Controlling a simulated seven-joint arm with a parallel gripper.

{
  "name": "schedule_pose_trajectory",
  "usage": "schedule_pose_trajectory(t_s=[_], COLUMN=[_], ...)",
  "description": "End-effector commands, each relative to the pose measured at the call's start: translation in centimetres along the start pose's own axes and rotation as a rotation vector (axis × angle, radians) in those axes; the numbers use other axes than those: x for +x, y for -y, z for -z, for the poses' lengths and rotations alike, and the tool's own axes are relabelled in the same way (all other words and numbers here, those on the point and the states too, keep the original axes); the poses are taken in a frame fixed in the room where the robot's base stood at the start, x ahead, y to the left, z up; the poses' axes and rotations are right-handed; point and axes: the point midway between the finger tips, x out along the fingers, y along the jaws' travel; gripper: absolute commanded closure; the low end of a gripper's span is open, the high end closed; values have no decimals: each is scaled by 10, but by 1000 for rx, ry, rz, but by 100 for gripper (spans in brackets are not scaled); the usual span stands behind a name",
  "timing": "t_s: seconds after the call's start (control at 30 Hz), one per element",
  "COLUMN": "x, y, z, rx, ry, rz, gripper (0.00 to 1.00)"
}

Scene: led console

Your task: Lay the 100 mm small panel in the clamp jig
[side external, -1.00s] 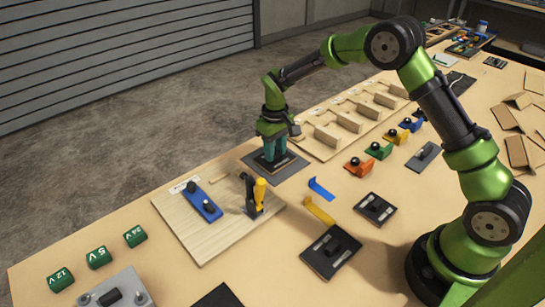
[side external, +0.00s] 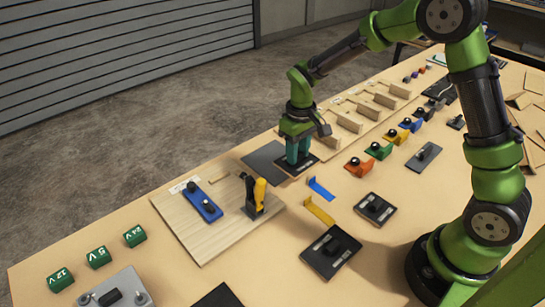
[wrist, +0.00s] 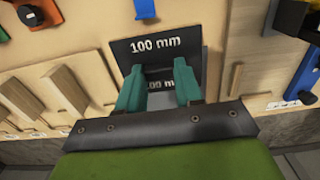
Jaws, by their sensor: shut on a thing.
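The small panel (side external: 309,161) is a dark plate. It reads "100 mm" in the wrist view (wrist: 150,46); a second "100 mm" marking shows between the fingers there. My gripper (side external: 297,158) is shut on it from above, and the fingers hide its middle. I cannot tell how high it is above the table. The clamp jig (side external: 215,236) is a pale wooden board to the left in the side view, apart from the panel.
A dark grey mat (side external: 262,156) lies bare beside the panel. Wooden slots (side external: 345,122) stand behind. Coloured knobbed pieces (side external: 378,151), a blue strip (side external: 320,189), a yellow strip (side external: 319,210) and black plates (side external: 331,252) lie to the right and in front.

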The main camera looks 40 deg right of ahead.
Motion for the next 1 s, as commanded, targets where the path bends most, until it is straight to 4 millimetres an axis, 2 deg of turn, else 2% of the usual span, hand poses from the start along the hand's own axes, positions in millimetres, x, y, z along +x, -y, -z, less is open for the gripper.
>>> schedule_pose_trajectory(t_s=[0.03, 0.2, 0.4, 0.53, 0.9, 1.0], x=[-3, -5, -9, -26, -110, -110], y=[-1, -2, -2, -3, -3, 9], z=[-14, -49, -71, -76, -77, -59], rx=[0, 1, 1, 1, 1, -4], ry=[-1, -1, -3, -6, -7, 1], rz=[0, 0, 0, 0, 0, 0], gripper=[95, 95, 95, 95, 95, 95])
